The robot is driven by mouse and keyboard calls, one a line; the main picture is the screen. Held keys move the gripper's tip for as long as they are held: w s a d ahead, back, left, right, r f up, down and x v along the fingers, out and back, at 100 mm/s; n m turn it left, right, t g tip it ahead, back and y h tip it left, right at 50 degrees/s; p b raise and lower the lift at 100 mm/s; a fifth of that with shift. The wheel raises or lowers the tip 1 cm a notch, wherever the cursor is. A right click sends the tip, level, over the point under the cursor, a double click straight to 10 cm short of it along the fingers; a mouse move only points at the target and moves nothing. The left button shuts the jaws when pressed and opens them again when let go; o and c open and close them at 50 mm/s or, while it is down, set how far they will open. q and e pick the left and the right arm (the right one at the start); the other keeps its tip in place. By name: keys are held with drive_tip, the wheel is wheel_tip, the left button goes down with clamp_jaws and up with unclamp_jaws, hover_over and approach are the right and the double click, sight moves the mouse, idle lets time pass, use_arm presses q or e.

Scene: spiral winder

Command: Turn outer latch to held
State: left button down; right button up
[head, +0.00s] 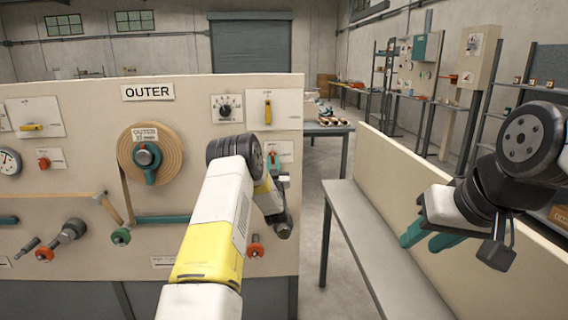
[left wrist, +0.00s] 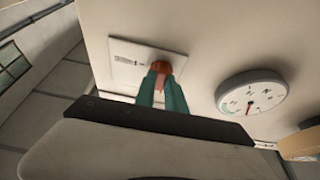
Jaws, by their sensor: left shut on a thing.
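The board under the OUTER sign (head: 148,92) carries a small white plate (head: 284,148) at its right side, partly behind my left arm. My left gripper (head: 274,162) is at this plate. In the left wrist view its two teal fingers (left wrist: 163,88) are closed around an orange-red knob (left wrist: 160,68) on the white plate (left wrist: 122,62). The plate's small print is too blurred to read, so I cannot tell the knob's marked position. My right gripper (head: 428,238) hangs at the right above a grey bench, with its teal fingers apart and nothing seen between them.
A tan wound roll (head: 168,160) with a teal handle is left of my arm. A yellow-handled switch (head: 268,108) is above the small plate. A round gauge (left wrist: 252,92) is beside the held knob. The grey bench (head: 352,225) looks clear.

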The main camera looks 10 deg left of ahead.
use_arm(q)
drive_tip(key=shift+f, duration=0.15)
drive_tip(key=c, duration=1.4)
unclamp_jaws()
drive_tip(key=v, duration=0.7)
drive_tip(key=shift+s, duration=0.4)
drive_tip(key=shift+d, duration=0.1)
